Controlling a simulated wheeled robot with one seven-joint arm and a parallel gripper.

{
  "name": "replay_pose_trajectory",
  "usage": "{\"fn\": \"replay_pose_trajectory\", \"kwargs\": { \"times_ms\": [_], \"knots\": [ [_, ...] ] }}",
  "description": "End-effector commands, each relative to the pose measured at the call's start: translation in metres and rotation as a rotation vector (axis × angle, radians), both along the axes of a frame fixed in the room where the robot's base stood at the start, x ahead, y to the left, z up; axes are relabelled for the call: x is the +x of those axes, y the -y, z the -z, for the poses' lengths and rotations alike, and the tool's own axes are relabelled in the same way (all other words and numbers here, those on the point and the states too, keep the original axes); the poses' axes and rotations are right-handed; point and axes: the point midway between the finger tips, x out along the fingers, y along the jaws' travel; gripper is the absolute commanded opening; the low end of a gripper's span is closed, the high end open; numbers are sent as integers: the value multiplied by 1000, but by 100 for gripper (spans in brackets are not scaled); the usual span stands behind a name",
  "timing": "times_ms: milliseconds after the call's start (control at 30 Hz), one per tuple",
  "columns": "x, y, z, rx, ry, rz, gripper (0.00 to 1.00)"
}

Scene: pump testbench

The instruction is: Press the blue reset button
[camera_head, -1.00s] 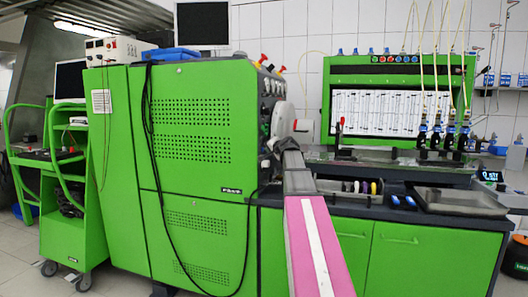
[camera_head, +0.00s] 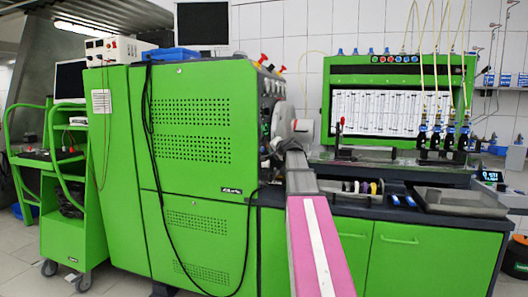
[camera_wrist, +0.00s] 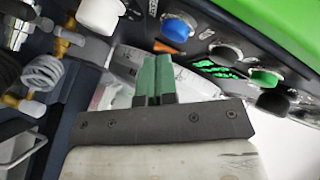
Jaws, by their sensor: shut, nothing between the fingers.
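A blue button (camera_wrist: 178,27) sits on the dark control panel near the top middle of the wrist view. My gripper (camera_wrist: 154,57) has its two green fingers closed together with nothing between them. The fingertips show below and to the left of the blue button in that picture, and I cannot tell the depth gap or any contact. In the head view my arm (camera_head: 312,235) reaches up to the right side of the green cabinet, where the button cannot be made out.
The panel also carries a green button (camera_wrist: 263,78), a dark knob (camera_wrist: 272,103) and an orange part (camera_wrist: 164,47). A white round knob (camera_wrist: 101,15) and hose fittings (camera_wrist: 42,75) lie to the left. The green cabinet (camera_head: 185,190) stands beside my arm.

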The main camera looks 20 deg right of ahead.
Motion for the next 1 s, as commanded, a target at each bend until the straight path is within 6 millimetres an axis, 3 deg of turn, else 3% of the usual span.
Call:
{"fn": "replay_pose_trajectory", "kwargs": {
  "times_ms": [467,1000],
  "knots": [
    [-3,4,0,-1,1,1,0],
    [-27,40,0,0,0,2,0]
  ]
}}
